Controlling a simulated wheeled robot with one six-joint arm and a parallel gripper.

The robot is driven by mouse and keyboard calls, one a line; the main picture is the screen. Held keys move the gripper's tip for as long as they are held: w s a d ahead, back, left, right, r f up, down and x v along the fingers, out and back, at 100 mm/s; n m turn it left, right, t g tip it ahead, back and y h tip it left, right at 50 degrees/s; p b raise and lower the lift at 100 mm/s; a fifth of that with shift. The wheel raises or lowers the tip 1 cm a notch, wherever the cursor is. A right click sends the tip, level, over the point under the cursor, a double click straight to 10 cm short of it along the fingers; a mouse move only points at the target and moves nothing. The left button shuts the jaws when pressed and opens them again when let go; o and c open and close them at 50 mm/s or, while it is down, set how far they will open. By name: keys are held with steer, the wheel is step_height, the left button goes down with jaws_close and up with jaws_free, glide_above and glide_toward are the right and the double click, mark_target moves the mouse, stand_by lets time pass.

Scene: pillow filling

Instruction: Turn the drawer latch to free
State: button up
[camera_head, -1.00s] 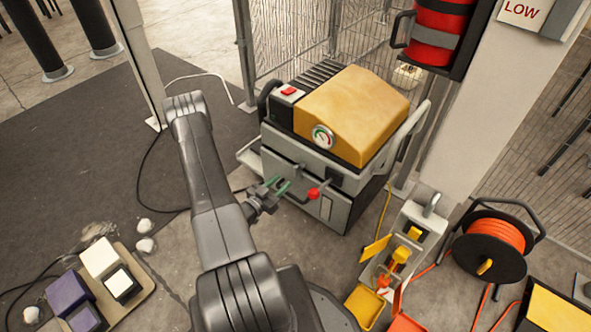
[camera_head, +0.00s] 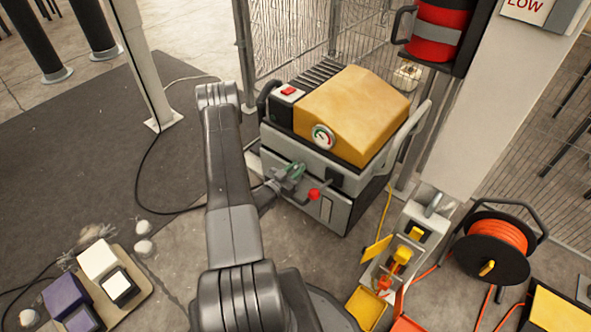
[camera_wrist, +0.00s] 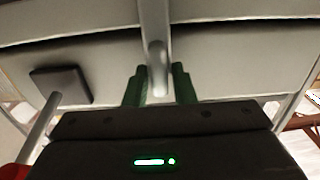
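The machine (camera_head: 350,118) has a yellow hood, a dial gauge and a grey drawer front (camera_head: 318,163). A slim grey latch bar (camera_wrist: 154,35) hangs down in the wrist view across the pale drawer front (camera_wrist: 230,48). My gripper (camera_wrist: 161,84) has its green fingers spread, one on each side of the latch's rounded end. The left finger is close to the bar; a small gap shows at the right. In the head view my gripper (camera_head: 294,172) is at the drawer front and hides the latch.
A lever with a red knob (camera_head: 313,194) sticks out just right of my gripper. A dark square plate (camera_wrist: 61,86) is on the front in the wrist view. An orange cable reel (camera_head: 490,245) and a post (camera_head: 480,120) stand to the right.

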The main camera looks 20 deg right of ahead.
steer(key=shift+c, duration=1.3)
steer(key=n+b, duration=0.1)
steer(key=n, duration=0.1)
steer(key=n+b, duration=0.1)
steer(key=shift+w+a+f+n, duration=0.15)
steer(key=shift+w+n, duration=0.05)
steer(key=shift+n, duration=0.2)
steer(key=shift+w+a+f+n+b, duration=0.15)
steer(key=shift+n+b, duration=0.4)
steer(key=shift+n, duration=1.8)
steer(key=shift+w+f+n+b, duration=0.15)
steer(key=shift+n+b, duration=0.35)
steer(key=shift+n, duration=1.8)
steer(key=shift+w+a+f+n+b, duration=0.1)
steer(key=shift+f+n+b, duration=0.3)
steer(key=shift+n, duration=1.95)
steer(key=shift+r, duration=0.15)
